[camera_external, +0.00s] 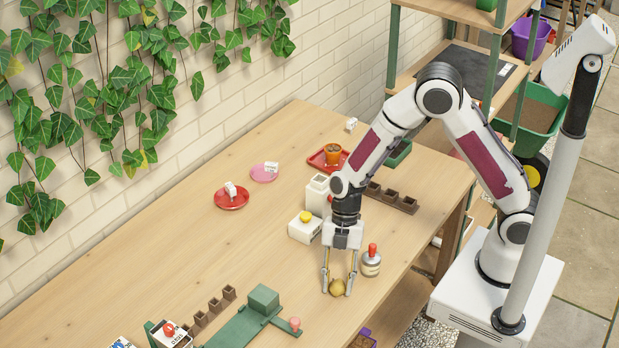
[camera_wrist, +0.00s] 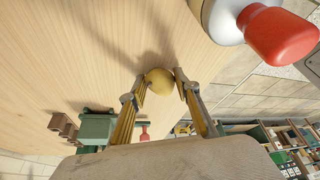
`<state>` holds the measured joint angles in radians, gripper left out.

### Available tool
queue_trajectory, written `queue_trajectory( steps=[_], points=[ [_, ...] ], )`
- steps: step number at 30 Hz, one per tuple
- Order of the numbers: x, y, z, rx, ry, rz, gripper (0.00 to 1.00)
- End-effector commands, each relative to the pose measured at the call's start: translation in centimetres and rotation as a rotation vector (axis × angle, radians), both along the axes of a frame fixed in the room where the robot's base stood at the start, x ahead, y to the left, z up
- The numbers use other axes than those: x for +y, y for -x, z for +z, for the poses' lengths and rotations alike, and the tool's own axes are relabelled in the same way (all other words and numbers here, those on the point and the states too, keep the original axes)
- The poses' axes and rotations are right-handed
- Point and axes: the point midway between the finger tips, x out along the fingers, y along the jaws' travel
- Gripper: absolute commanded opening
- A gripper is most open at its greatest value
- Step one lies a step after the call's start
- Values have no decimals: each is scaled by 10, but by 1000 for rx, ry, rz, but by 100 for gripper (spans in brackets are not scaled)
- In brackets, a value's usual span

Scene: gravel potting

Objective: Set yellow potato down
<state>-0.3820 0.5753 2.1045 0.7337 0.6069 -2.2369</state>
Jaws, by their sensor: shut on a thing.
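The yellow potato (camera_external: 337,287) is between the fingertips of my gripper (camera_external: 338,285), low over the wooden table near its front edge. In the wrist view the potato (camera_wrist: 159,81) shows as a round yellow shape with a finger of my gripper (camera_wrist: 160,84) on each side. The fingers are shut on it. The gripper points down. I cannot tell whether the potato touches the table top (camera_external: 150,262).
A white and grey bottle with a red top (camera_external: 371,262) stands close to the right of my gripper; its red top (camera_wrist: 280,35) is large in the wrist view. A white box with a yellow knob (camera_external: 305,228) stands behind left. A green tool (camera_external: 250,322) lies front left. Table between is clear.

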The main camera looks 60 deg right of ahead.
Motion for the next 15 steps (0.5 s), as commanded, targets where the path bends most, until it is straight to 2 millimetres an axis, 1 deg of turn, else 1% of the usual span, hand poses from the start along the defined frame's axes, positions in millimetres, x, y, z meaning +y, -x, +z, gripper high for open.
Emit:
queue_trajectory(
  steps=[2,3,4,5,15],
  points=[
    [0,0,-2,0,0,0,10],
    [0,0,-2,0,0,0,39],
    [0,0,-2,0,0,0,47],
    [0,0,-2,0,0,0,48],
    [0,0,-1,0,0,0,48]
  ],
)
